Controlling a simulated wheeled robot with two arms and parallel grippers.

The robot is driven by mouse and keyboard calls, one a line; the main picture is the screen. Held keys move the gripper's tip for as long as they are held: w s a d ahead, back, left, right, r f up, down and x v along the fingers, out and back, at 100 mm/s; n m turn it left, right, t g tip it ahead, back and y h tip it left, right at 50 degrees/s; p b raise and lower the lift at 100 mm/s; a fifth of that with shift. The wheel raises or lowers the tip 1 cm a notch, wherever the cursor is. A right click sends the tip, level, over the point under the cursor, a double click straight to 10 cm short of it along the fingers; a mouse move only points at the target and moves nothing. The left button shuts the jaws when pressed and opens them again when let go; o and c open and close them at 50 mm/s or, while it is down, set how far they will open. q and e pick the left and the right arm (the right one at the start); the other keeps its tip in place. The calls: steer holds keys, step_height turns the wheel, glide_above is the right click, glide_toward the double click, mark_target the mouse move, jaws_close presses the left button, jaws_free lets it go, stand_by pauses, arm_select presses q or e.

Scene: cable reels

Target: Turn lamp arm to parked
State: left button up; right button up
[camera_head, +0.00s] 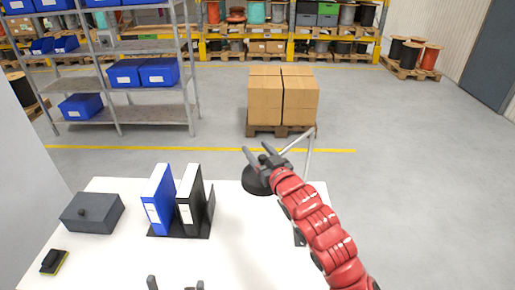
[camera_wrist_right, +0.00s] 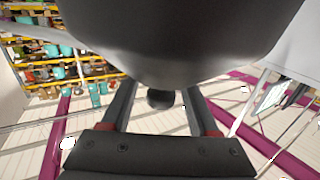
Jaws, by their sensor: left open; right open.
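The lamp's black round head (camera_head: 255,182) is over the far right part of the white desk, partly hidden by my right gripper. Its light grey arm (camera_head: 298,142) runs up and right to a bend, where a thin post (camera_head: 308,158) goes down behind my red arm. My right gripper (camera_head: 257,150) is open at the lamp head. In the right wrist view, a small black knob (camera_wrist_right: 160,98) shows between its fingers, below the dark rounded surface (camera_wrist_right: 165,45). I cannot tell whether the fingers touch it. My left gripper (camera_head: 176,283) is open at the bottom edge.
The white desk (camera_head: 245,255) holds a dark grey box (camera_head: 92,213), blue and black binders (camera_head: 187,199) in a stand, and a small black-and-yellow item (camera_head: 54,262). The desk's front middle is bare. Boxes on a pallet (camera_head: 283,98) stand on the floor behind.

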jaws_close()
stand_by(0.4)
stand_by(1.1)
